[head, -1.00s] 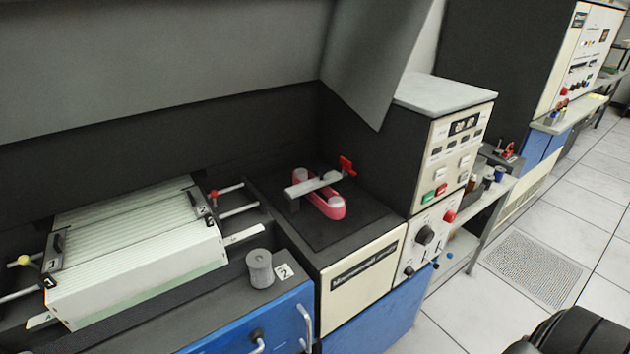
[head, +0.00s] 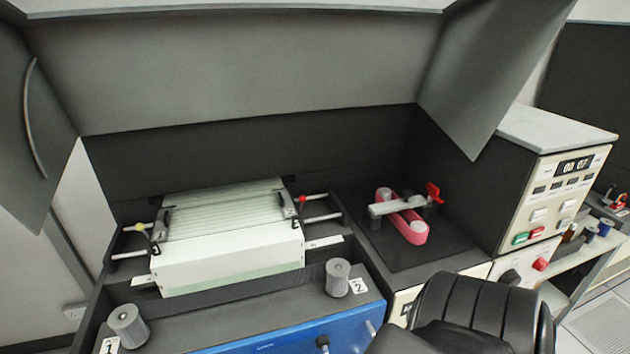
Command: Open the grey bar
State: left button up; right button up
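The light grey bar (head: 398,206) lies across the dark recessed plate (head: 385,258) to the right of the paper stack. It has a red lever (head: 433,192) at its right end and spans a pink loop belt (head: 412,229) with pale round rollers. The bar looks lowered over the belt. Neither of my grippers is in view, and nothing of mine touches the bar.
A white paper stack (head: 228,262) with clamps sits left of the plate. Two grey knobs (head: 337,278) stand on the front ledge. A control panel (head: 555,195) stands at right. A black padded, chair-like shape (head: 470,315) fills the lower right foreground. Grey raised covers hang above.

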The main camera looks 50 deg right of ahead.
aim_at(410, 202)
jog(key=u, duration=1.9)
jog(key=k, duration=2.6)
jog(key=z, duration=1.25)
